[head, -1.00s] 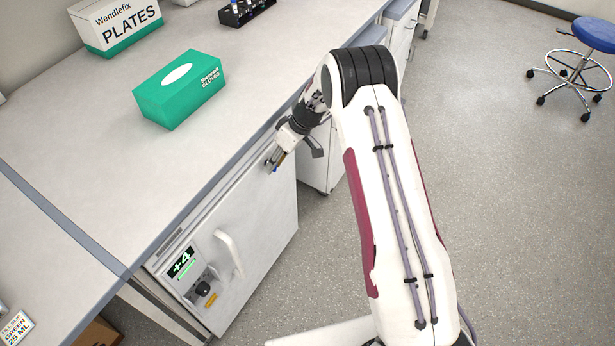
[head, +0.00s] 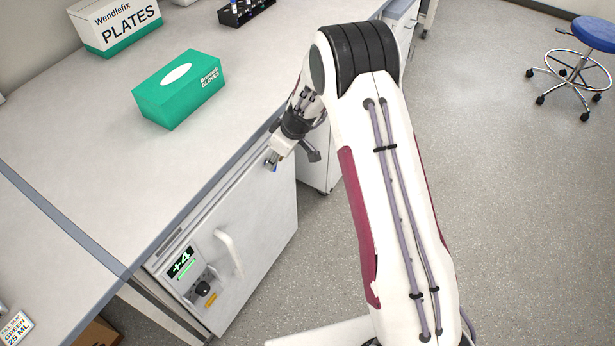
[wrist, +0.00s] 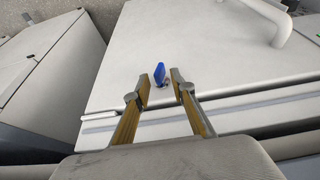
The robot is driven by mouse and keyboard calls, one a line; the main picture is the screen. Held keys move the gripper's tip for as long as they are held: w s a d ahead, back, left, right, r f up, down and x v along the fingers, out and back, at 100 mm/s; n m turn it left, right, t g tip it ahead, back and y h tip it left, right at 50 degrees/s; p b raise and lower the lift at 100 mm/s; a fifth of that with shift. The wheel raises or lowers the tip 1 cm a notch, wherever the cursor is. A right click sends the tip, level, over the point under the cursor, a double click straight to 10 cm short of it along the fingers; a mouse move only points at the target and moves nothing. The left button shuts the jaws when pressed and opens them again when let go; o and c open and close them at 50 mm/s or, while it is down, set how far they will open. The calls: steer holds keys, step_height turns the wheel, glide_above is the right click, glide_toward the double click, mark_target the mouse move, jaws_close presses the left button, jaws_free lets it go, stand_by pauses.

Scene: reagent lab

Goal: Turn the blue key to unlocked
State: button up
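The blue key (wrist: 159,73) sticks out of the front of the white fridge door, near its top edge, in the wrist view. My gripper (wrist: 159,80) is open, with one finger on each side of the key and visible space at both sides. I cannot tell how deep the fingers reach along the key. In the head view my gripper (head: 272,160) is at the upper right corner of the fridge door (head: 262,235); the key there is mostly hidden by it.
The door has a white handle (head: 229,254), a display (head: 181,263) reading +4 and a black knob (head: 203,288). The bench top (head: 130,175) overhangs above, with a green glove box (head: 180,90). A blue stool (head: 594,34) stands far right on open floor.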

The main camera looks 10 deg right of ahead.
steer(key=s+d+r+m+g, duration=0.1)
steer(key=s+d+r+m, duration=0.1)
steer(key=s+r, duration=0.6)
steer(key=s+d+r+m+g+h, duration=0.1)
steer(key=s+d+r+m, duration=0.1)
steer(key=s+r+m, duration=0.3)
steer(key=shift+s+r+g, duration=0.4)
steer(key=shift+s+r, duration=1.75)
steer(key=shift+s, duration=2.1)
